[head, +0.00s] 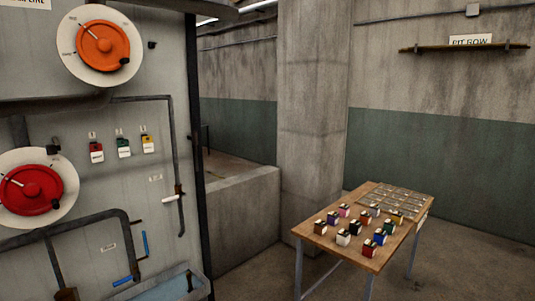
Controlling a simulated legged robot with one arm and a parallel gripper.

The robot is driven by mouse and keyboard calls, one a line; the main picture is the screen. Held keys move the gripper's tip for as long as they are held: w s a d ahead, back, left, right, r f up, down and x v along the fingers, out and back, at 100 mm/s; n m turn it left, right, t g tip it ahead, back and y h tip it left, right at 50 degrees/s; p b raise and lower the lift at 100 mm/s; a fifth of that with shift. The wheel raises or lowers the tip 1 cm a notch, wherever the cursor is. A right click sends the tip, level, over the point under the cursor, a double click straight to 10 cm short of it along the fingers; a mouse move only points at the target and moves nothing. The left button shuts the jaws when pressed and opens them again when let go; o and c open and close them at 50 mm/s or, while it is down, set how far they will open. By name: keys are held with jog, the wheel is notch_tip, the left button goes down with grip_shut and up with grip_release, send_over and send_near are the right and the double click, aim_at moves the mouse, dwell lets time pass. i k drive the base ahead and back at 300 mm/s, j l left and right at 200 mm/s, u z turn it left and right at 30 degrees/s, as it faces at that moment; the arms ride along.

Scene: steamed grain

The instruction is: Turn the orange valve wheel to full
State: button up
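The orange valve wheel (110,36) is mounted high on the grey panel at the upper left of the head view. It sits in front of a round white dial plate (70,66) with small dark marks and lettering on its left side, too small to read surely. A black knob (125,61) sits at the wheel's lower right edge. My gripper is not in view, and nothing touches the wheel.
A red wheel (40,180) on another white dial is lower left. Red (96,152), green (123,148) and yellow (148,144) tags hang between pipes. A wooden table (325,246) with several small blocks stands right. A low concrete wall (240,215) lies between.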

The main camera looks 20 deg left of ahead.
aim_at(101, 45)
jog(key=i+l+u, duration=0.2)
jog(key=u, duration=0.3)
jog(key=i+l+u, duration=0.35)
jog(key=u, duration=0.15)
jog(key=i+l+u, duration=0.25)
jog(key=l+u, duration=0.2)
jog(key=i+l+u, duration=0.15)
jog(key=l+u, duration=0.35)
jog(key=i+l+u, duration=0.15)
jog(key=l+u, duration=0.7)
jog(key=l, duration=0.3)
jog(key=i, duration=0.35)
